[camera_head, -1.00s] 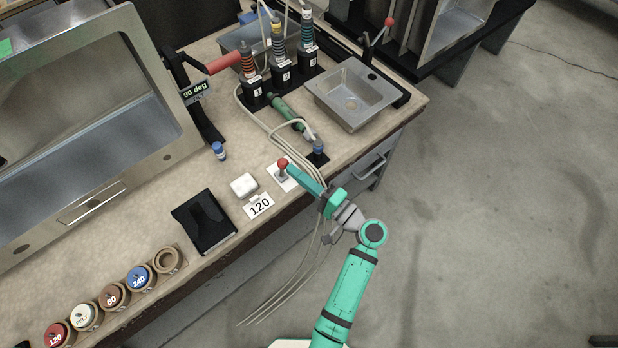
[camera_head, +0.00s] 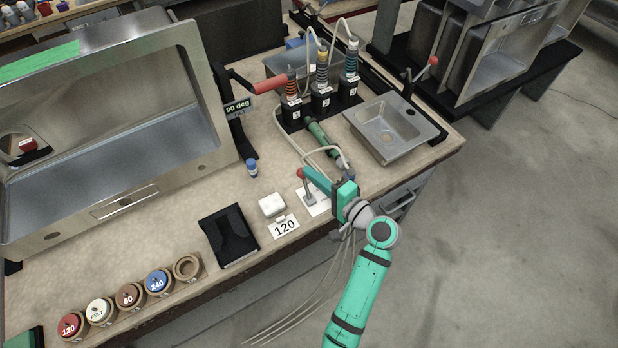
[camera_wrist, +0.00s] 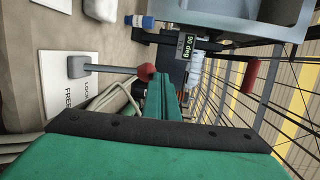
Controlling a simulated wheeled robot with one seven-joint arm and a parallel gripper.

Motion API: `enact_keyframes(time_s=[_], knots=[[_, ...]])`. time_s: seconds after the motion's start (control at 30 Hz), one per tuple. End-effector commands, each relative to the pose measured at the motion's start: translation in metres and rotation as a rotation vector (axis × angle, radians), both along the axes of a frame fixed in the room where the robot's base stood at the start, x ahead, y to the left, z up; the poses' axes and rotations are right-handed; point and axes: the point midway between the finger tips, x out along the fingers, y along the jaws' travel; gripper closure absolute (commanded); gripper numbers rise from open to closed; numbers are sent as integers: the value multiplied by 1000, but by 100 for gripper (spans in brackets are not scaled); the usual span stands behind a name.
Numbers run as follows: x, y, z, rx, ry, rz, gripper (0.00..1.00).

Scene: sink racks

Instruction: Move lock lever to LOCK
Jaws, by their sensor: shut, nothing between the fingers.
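The lock lever is a grey shaft with a red ball knob (camera_head: 300,173), standing on a white plate (camera_head: 320,207) near the bench's front edge. In the wrist view, the lever shaft (camera_wrist: 110,69) runs from a grey base to the red ball, and the plate (camera_wrist: 52,62) reads FREE and, partly hidden, LOCK. My teal gripper (camera_head: 309,175) is shut and empty, its fingertips right beside the knob. In the wrist view the fingers (camera_wrist: 160,88) overlap the ball's edge; I cannot tell whether they touch it.
A green tool (camera_head: 322,135) with hoses lies behind my gripper. A small sink (camera_head: 385,130) is at the back right.

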Motion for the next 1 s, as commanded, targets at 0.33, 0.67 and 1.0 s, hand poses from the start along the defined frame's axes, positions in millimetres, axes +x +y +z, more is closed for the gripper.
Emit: enact_keyframes(time_s=[0.33,0.67,1.0], knots=[[2,-1,0,0,0,-4,100],[1,-3,2,0,0,-3,100],[-24,-26,35,-2,-3,12,100]])
